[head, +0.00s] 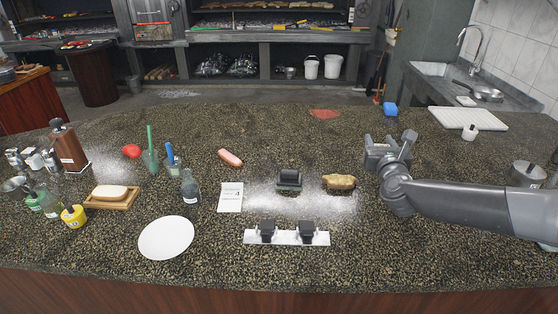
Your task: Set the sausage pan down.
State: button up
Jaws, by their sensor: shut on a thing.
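My gripper (390,148) is above the right part of the speckled dark counter (330,180), reaching in from the right. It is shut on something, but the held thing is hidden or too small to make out. I cannot identify a sausage pan in the gripper. A dark frying pan (485,93) rests near the sink at the back right, well apart from the gripper. A pink sausage-like piece (230,157) lies on the counter left of centre.
A brown lumpy item (340,182) and a small black block (289,180) lie left of my gripper. A white plate (166,237), a white strip with black holders (286,237) and several bottles stand nearer or left. The counter's front right is clear.

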jog(key=w+a+f+m+h, duration=0.1)
jog(key=w+a+f+h, duration=0.15)
jog(key=w, duration=0.45)
jog(key=w+a+f+m+h, duration=0.1)
jog(key=w+a+f, duration=0.2)
jog(key=w, duration=0.4)
jog(key=w+a+r+m+g+h, duration=0.1)
jog(key=w+a+r, duration=0.2)
jog(key=a+r, duration=0.15)
jog(key=w+a+r+m+h, duration=0.1)
jog(key=w+a+r+h, duration=0.15)
jog(key=a, duration=0.35)
jog(key=shift+y, duration=0.3)
jog(key=shift+w+a+f, duration=0.65)
jog(key=shift+a+f, duration=1.15)
jog(key=shift+f, duration=0.8)
jog(key=shift+w+a+f, duration=0.65)
jog(key=shift+a+f, duration=1.15)
jog(key=shift+f, duration=0.85)
jog(key=shift+w+a+f, duration=0.65)
jog(key=shift+a+f, duration=1.15)
jog(key=shift+f, duration=0.8)
